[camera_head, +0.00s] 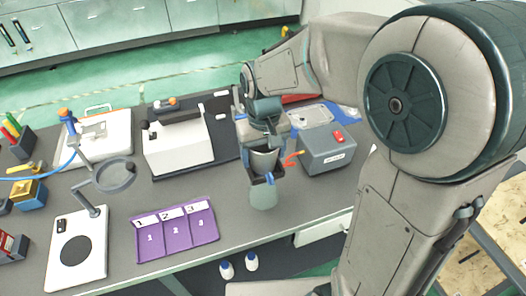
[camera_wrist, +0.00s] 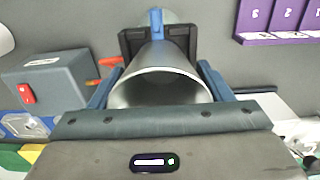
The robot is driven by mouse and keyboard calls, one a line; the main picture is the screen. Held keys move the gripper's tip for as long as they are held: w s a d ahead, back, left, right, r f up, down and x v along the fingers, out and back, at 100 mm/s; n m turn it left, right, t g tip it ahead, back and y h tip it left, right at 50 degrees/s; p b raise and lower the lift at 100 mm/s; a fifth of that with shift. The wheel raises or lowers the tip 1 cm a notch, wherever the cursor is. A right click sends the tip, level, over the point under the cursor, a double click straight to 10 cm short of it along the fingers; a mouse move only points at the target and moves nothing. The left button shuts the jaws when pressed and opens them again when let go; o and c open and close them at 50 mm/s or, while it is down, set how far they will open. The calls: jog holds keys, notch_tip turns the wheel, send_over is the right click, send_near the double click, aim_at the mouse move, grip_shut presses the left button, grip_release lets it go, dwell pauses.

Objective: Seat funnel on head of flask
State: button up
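My gripper (camera_head: 261,177) hangs over the front part of the bench, right of the purple tray. It also shows in the wrist view (camera_wrist: 158,46), with its dark finger pads on either side of a silvery metal funnel (camera_wrist: 160,88). The funnel's wide mouth faces the wrist camera. It shows between the fingers in the head view (camera_head: 264,160). A pale grey-green rounded body, seemingly the flask (camera_head: 264,197), shows directly below the fingertips. The flask's head and the funnel's lower end are hidden, so I cannot tell whether they touch.
A purple tray (camera_head: 178,257) numbered 1 to 3 lies to the left. A ring stand on a white base (camera_head: 98,270) stands further left. A grey box (camera_head: 327,158) with a red switch stands close right of my gripper. A white machine (camera_head: 177,158) is behind left.

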jog(key=o, duration=0.3)
notch_tip(320, 180, up, 14)
dwell(0.5)
jog(key=shift+s+d+f, duration=0.1)
jog(key=s+d+f+m+t, duration=0.3)
jog(key=s+d+f, duration=0.6)
jog(key=s+d, duration=0.2)
jog(key=shift+s+d+f, duration=0.2)
jog(key=shift+s+d, duration=0.1)
jog(key=shift+s, duration=0.4)
